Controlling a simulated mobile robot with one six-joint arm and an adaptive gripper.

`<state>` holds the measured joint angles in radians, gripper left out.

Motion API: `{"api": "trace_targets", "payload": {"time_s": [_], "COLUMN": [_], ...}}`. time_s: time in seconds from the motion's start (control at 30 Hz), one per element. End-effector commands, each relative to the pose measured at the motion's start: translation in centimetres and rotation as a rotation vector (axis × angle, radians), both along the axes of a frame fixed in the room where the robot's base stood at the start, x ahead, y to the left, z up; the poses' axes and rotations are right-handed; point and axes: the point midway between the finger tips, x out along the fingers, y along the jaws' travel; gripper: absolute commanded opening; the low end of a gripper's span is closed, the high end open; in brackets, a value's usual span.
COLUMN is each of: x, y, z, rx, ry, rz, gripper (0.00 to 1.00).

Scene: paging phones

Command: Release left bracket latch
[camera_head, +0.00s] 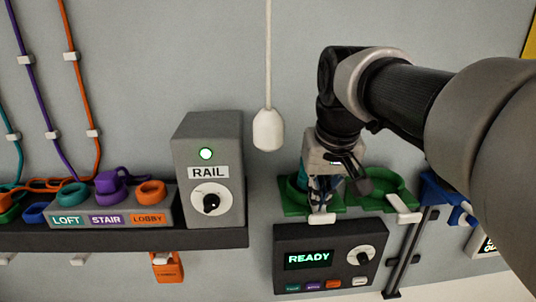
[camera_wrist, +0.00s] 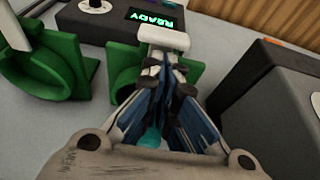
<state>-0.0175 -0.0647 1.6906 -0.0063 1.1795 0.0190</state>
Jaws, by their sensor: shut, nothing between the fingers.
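The left green bracket (camera_head: 294,198) is on the wall, partly hidden by my gripper. Its white latch (camera_head: 322,218) sticks out at the lower edge. My gripper (camera_head: 321,201) is in front of this bracket, shut and empty, its fingertips close to the latch. In the wrist view the fingertips (camera_wrist: 167,72) lie just at the white latch (camera_wrist: 164,38); I cannot tell whether they touch it. The green bracket (camera_wrist: 124,82) shows behind the fingers. A teal piece (camera_wrist: 151,138) shows behind the finger bases, mostly hidden.
A second green bracket (camera_head: 392,183) with a white latch (camera_head: 404,208) is to the right. A READY panel (camera_head: 328,256) sits below. The grey RAIL box (camera_head: 209,165) stands close on the left. A pull cord handle (camera_head: 268,130) hangs above. Blue bracket (camera_head: 440,195) is further right.

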Motion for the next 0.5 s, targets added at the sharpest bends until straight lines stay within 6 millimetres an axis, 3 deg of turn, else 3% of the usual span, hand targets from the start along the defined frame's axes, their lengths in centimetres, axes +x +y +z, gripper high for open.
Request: {"api": "trace_targets", "payload": {"time_s": [0.3, 0.5], "x": [-2.5, -2.5], "y": [0.0, 0.0], "z": [-0.1, 0.0], "rx": [0.0, 0.0], "ry": [-0.001, 0.002], "rz": [0.0, 0.0], "gripper": [0.0, 0.0]}}
